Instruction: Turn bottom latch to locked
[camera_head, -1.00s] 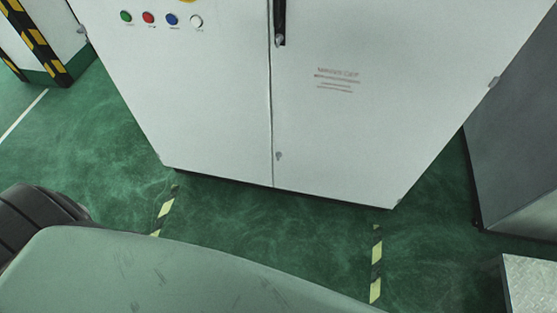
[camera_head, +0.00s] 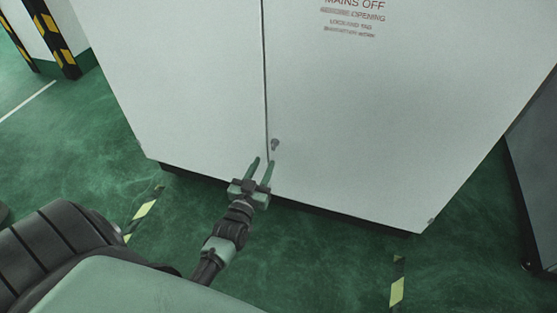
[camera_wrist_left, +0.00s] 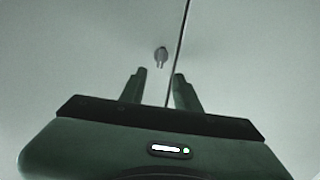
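The bottom latch (camera_head: 275,144) is a small grey knob low on the right door of the white cabinet (camera_head: 360,120), just right of the door seam. My left gripper (camera_head: 262,164) is open, with its two fingers pointing up toward the latch from just below it. In the left wrist view the latch (camera_wrist_left: 161,56) sits beyond and between the open fingertips (camera_wrist_left: 158,72), apart from them. Its narrow tab points downward in that view. My right gripper is not in view.
Red warning text (camera_head: 352,16) is printed higher on the right door. A grey cabinet (camera_head: 535,180) stands at the right. Yellow-black posts (camera_head: 55,40) stand at the far left. Striped floor tape (camera_head: 398,283) marks the green floor, which is clear before the cabinet.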

